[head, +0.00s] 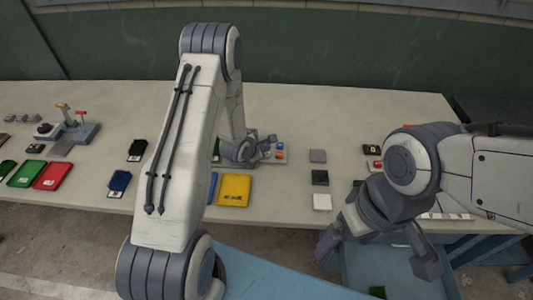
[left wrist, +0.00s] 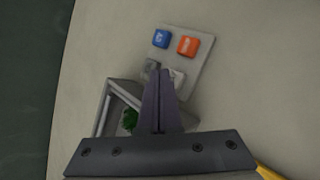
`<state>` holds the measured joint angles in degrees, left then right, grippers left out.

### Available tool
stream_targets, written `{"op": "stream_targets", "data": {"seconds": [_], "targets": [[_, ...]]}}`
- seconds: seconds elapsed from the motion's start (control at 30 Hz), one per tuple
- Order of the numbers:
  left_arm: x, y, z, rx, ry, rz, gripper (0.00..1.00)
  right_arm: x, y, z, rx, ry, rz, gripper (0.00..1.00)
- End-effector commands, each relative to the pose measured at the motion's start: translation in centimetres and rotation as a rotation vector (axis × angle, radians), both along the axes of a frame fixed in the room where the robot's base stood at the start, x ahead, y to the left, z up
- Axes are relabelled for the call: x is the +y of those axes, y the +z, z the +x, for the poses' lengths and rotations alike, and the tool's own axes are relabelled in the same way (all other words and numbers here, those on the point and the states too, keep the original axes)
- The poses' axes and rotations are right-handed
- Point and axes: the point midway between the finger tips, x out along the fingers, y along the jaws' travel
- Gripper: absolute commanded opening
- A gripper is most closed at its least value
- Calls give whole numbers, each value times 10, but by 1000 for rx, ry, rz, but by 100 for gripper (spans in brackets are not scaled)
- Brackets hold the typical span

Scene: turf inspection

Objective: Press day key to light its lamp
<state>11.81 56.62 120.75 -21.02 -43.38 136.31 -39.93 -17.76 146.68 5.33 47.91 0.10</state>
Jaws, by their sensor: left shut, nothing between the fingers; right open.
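A small grey key panel (left wrist: 196,62) lies on the table in the left wrist view. It carries a blue key (left wrist: 161,38), an orange key (left wrist: 188,45) and paler grey keys partly hidden by my fingers. Marks on the keys are too small to read, so I cannot tell which is the day key. In the head view the panel (head: 279,157) is partly hidden behind my left gripper (head: 271,142). My left gripper (left wrist: 162,72) is shut and empty, its tips over the panel's near end; contact is unclear. My right gripper (head: 376,255) is open and empty at the table's front edge.
A grey frame (left wrist: 103,113) with something green inside stands beside the panel. Grey, black and white squares (head: 322,202) lie to the right. A grey stand (head: 75,134) and coloured blocks are on the left.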

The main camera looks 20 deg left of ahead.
Motion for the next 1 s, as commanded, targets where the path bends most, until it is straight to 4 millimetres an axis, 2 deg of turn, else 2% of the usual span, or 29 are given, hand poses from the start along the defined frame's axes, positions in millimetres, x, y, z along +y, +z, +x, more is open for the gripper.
{"op": "stream_targets", "data": {"seconds": [0.53,1.0], "targets": [[0,0,0,0,0,0,0,0,0,0,0,0,0,100],[0,-9,0,0,0,0,0,0,-5,0,0,0,0,100]]}}
